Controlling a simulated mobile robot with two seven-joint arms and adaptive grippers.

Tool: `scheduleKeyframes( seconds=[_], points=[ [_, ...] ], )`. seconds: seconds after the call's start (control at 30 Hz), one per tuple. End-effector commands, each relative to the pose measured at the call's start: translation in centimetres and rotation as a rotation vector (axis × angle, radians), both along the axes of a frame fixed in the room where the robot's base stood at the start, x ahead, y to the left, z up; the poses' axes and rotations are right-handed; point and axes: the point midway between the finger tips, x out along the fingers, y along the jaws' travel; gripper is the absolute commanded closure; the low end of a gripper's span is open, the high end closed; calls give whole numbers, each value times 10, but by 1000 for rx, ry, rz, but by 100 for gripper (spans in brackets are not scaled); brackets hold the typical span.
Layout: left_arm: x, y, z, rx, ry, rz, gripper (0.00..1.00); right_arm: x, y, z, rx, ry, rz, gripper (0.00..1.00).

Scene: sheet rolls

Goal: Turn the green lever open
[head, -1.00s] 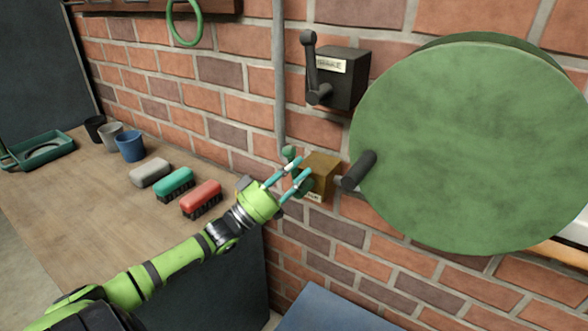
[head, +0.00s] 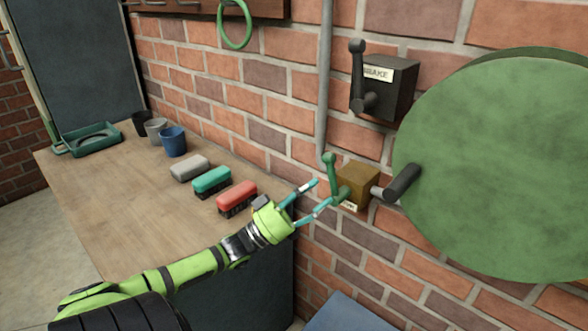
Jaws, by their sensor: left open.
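The green lever (head: 330,172) sits on the left face of a brass-coloured box (head: 358,178) on the brick wall. Its arm points up with a slight lean to the left, and its knob is at the top. My left gripper (head: 319,193) is open and empty, with its fingers spread just left of the lever's lower part and hub. The lower fingertip looks close to the hub; I cannot tell if it touches. A small label on the box is partly hidden. My right gripper is not in view.
A black brake box with a dark lever (head: 385,88) is above. A large green disc (head: 500,160) with a dark crank handle (head: 402,183) is to the right. Brushes (head: 237,197), cups (head: 173,142) and a green tray (head: 92,140) stand on the wooden bench (head: 130,215).

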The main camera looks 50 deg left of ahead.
Motion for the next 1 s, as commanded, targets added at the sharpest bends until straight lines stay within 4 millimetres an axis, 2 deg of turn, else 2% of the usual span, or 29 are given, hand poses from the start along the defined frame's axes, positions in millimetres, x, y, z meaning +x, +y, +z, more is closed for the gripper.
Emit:
scheduleKeyframes(
  seconds=[0.03,0.2,0.4,1.0],
  points=[
    [-10,4,-8,0,6,2,49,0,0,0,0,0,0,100],
    [-35,13,-23,1,3,1,49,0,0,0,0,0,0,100],
    [-50,19,-31,0,0,1,49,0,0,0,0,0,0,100],
    [-52,19,-32,0,0,0,49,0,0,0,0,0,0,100]
  ],
)
